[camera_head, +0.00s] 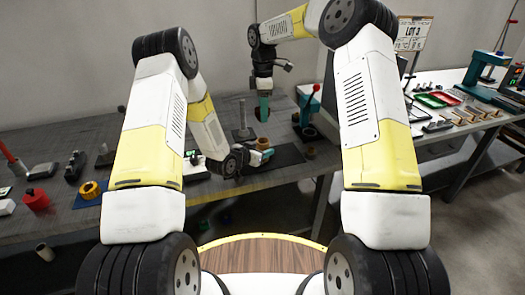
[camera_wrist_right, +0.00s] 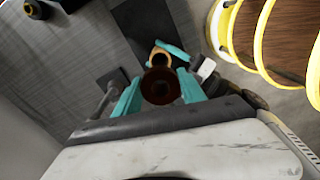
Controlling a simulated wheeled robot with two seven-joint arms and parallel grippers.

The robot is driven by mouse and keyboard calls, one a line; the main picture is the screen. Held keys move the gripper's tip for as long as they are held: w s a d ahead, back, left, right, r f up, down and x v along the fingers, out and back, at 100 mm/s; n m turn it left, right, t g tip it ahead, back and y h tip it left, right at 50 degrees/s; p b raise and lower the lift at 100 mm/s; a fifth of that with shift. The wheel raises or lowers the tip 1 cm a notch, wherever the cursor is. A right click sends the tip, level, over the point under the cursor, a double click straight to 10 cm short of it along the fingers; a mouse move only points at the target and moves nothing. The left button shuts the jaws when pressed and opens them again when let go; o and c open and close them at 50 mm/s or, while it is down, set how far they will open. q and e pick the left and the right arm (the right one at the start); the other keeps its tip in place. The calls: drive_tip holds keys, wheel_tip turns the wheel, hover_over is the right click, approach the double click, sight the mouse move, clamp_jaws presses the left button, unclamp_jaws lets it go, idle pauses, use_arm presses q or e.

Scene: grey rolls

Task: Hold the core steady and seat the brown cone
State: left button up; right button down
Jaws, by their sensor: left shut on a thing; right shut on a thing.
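The brown cone (camera_wrist_right: 160,85) is between the teal fingers of my right gripper (camera_wrist_right: 158,94), which is shut on it. In the head view, my right gripper (camera_head: 263,106) points down from above, and the cone shows as a dark shape at its fingertips. The tan core (camera_head: 262,143) stands below it, with a visible gap between cone and core. My left gripper (camera_head: 262,154) comes in low from the left and is shut on the core. In the right wrist view, the core (camera_wrist_right: 158,56) shows just beyond the cone, partly hidden by it.
A dark mat (camera_head: 285,156) lies under the core, with a small brown piece (camera_head: 311,152) at its right. A grey post on a base (camera_head: 243,130) stands behind left. A press with a red lever (camera_head: 309,108) stands behind right.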

wheel_tip(320, 180, down, 8)
drive_tip(key=shift+r, duration=0.15)
idle(0.7)
drive_tip(key=shift+d+f, duration=0.1)
drive_tip(key=shift+f, duration=0.15)
idle(1.4)
drive_tip(key=shift+f, duration=0.6)
drive_tip(key=c, duration=0.6)
unclamp_jaws()
drive_tip(key=shift+f, duration=0.1)
wheel_tip(320, 180, up, 12)
